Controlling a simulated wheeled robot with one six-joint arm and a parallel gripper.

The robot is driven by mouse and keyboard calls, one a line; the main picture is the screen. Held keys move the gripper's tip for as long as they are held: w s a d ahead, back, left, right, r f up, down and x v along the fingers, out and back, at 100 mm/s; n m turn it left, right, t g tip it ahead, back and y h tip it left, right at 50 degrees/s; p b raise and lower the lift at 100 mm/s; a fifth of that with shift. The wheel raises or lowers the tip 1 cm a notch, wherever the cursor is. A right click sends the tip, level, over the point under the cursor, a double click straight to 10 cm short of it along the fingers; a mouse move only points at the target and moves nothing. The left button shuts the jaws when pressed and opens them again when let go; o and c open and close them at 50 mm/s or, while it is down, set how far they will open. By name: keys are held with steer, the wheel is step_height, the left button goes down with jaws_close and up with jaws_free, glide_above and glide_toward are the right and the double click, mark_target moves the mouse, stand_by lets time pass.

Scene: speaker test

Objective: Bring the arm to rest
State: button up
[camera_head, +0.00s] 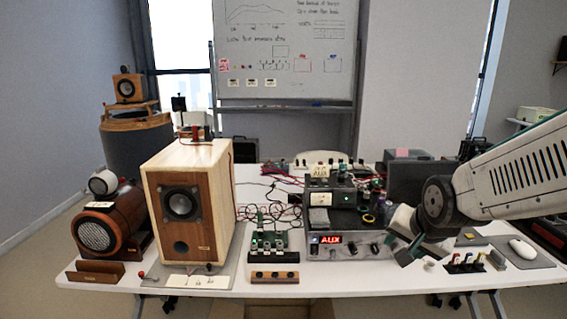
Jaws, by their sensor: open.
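My arm (520,172) reaches in from the right edge, white with dark slots and a dark round joint at its end. My gripper (405,248) hangs from that joint, angled down and left, over the right part of the table beside the amplifier (345,245) whose red display reads AUX. Its jaws are open, though small and dark here. I see nothing held between them. The gripper overlaps the amplifier's right side in the picture; I cannot tell whether they touch.
A wooden speaker (215,190) stands on the white table (330,282) at left, with a round brown speaker (105,228) beside it. A green circuit board (268,240) with cables lies in the middle.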

steer(key=s+r+n+g, duration=0.2)
steer(key=s+r+n, duration=0.1)
steer(key=s, duration=0.9)
steer(key=s+d+r+n+g, duration=0.1)
steer(key=s+r+n+g, duration=0.2)
steer(key=s, duration=0.9)
steer(key=shift+s+n+g, duration=0.15)
steer(key=shift+n+g, duration=0.15)
steer(key=shift+n, duration=0.2)
